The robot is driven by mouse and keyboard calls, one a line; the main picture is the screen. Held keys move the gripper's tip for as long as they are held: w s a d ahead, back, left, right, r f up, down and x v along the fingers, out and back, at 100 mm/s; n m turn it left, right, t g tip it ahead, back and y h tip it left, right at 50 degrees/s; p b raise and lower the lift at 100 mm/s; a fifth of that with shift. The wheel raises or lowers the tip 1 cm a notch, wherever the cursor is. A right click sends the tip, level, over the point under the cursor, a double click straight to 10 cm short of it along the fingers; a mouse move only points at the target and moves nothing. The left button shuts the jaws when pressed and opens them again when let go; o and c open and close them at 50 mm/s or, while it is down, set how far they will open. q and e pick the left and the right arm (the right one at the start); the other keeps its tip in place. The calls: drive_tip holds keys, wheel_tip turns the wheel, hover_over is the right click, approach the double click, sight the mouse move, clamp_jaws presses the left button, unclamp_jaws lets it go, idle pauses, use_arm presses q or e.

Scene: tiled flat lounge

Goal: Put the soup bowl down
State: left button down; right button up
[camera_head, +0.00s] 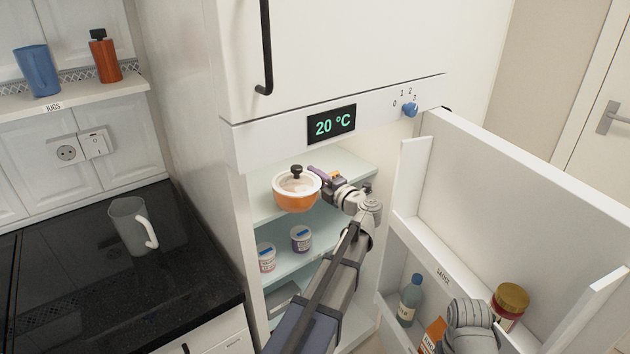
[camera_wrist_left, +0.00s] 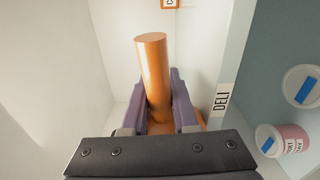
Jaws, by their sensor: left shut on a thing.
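The soup bowl (camera_head: 297,199) is orange with a pale rim, a see-through lid and a black knob. It is upright at the upper shelf (camera_head: 262,207) inside the open fridge. I cannot tell whether its base touches the shelf. My left gripper (camera_head: 316,174), with purple fingers, is to the right of the bowl at rim height. In the left wrist view the fingers (camera_wrist_left: 160,100) are shut on an orange rod-like handle (camera_wrist_left: 153,65). Most of the bowl is hidden there.
Tubs (camera_head: 301,238) stand on the shelf below. The fridge door (camera_head: 520,190) is open at right, holding a bottle (camera_head: 411,300) and a jar (camera_head: 510,303). A grey jug (camera_head: 131,225) stands on the dark counter (camera_head: 90,290). The fridge display (camera_head: 331,124) reads 20 °C.

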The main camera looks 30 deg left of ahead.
use_arm(q)
drive_tip(key=shift+f, duration=0.15)
drive_tip(key=c, duration=0.7)
unclamp_jaws()
